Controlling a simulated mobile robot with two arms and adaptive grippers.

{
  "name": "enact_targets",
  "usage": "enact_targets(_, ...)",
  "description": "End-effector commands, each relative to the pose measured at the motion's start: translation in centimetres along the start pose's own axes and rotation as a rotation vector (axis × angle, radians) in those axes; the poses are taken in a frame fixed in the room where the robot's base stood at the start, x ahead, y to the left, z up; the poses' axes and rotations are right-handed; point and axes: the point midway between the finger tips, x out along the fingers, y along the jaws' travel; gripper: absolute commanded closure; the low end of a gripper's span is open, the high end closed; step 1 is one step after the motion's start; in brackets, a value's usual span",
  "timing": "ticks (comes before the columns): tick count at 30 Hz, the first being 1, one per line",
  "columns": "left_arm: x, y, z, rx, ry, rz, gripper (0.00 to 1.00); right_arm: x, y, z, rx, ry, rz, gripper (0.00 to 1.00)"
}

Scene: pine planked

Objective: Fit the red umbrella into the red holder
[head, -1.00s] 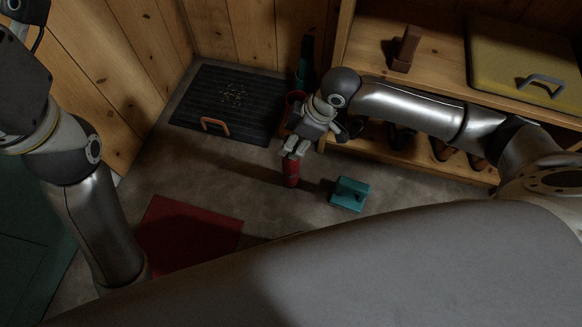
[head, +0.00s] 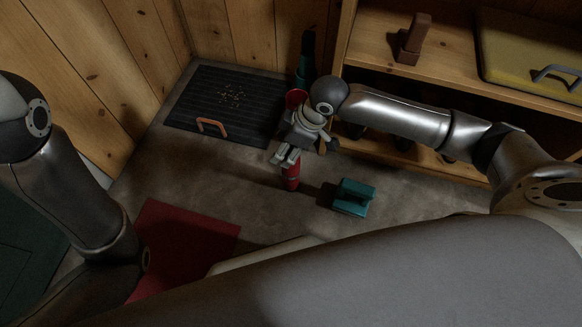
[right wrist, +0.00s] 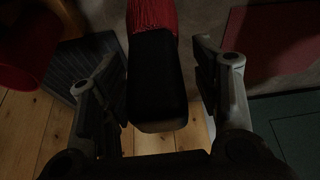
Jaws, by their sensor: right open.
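The red umbrella (head: 291,182) stands on the floor in the head view, its upper part hidden by my right gripper (head: 285,158). In the right wrist view its black handle (right wrist: 156,78) lies between the two spread fingers of the right gripper (right wrist: 166,85), with red cloth (right wrist: 152,15) beyond. I see gaps beside the handle, so the fingers are open around it. The red holder (head: 295,97) stands behind my right gripper, partly hidden; a red rounded wall, likely the holder (right wrist: 22,40), shows at upper left in the wrist view. My left gripper is out of view.
A teal holder with a dark item (head: 304,70) stands beside the red holder, near the wooden shelf (head: 375,45). A teal handled block (head: 353,197) lies right of the umbrella.

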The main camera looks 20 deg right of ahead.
Motion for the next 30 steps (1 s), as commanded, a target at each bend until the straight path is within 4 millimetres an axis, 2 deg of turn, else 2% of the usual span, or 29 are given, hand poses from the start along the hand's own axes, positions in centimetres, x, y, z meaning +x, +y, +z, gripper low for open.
enact_targets(4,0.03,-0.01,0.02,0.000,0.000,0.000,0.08,-0.05,0.01,-0.02,0.000,0.000,0.000,0.45)
enact_targets(17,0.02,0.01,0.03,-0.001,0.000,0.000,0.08,-0.03,0.02,0.03,0.000,-0.001,0.000,1.00)
enact_targets(30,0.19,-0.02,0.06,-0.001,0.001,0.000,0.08,-0.20,0.05,-0.02,0.000,-0.001,0.001,1.00)
